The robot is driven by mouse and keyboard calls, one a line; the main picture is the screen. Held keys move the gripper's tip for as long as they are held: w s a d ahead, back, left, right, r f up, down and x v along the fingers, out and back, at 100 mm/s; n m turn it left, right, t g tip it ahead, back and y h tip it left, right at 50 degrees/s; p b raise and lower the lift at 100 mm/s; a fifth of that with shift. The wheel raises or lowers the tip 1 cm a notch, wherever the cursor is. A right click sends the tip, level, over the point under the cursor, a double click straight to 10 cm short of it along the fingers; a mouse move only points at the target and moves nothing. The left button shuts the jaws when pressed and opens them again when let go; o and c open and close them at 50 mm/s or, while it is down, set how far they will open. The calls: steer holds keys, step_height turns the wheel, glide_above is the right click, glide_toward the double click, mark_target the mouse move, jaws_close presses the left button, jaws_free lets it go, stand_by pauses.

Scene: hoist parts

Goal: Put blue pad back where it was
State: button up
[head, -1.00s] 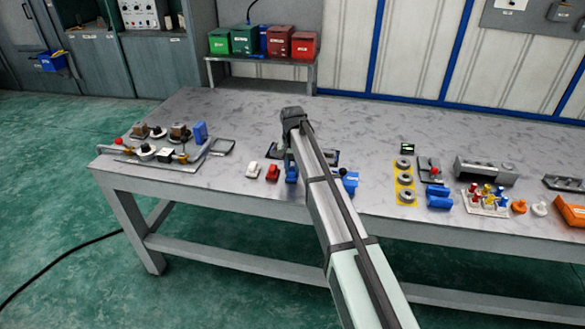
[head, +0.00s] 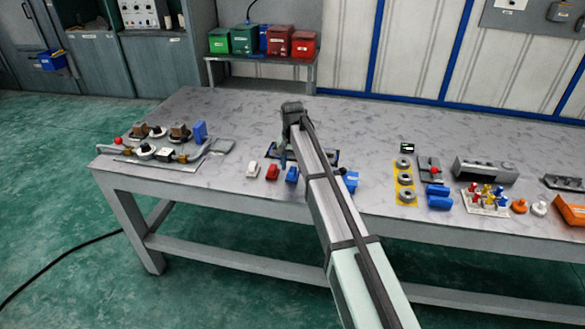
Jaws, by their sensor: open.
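The blue pad (head: 292,174) lies on the table near its front edge. It is at the right end of a short row with a white pad (head: 252,170) and a red pad (head: 272,172). My gripper (head: 283,161) is open, just behind and slightly left of the blue pad. The pad shows clear of the fingers, and nothing is seen between them. The fingers are small here, and their exact height above the table cannot be told.
A dark flat tray (head: 330,156) lies partly hidden behind my arm. Another blue part (head: 351,181) is just right of the arm. A fixture with knobs (head: 160,152) stands at left. Yellow, blue and grey parts fill the right. The table's back middle is clear.

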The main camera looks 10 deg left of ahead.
mark_target(292, 169)
step_height(292, 169, up, 11)
steer(key=shift+f, duration=0.15)
stand_by(1.4)
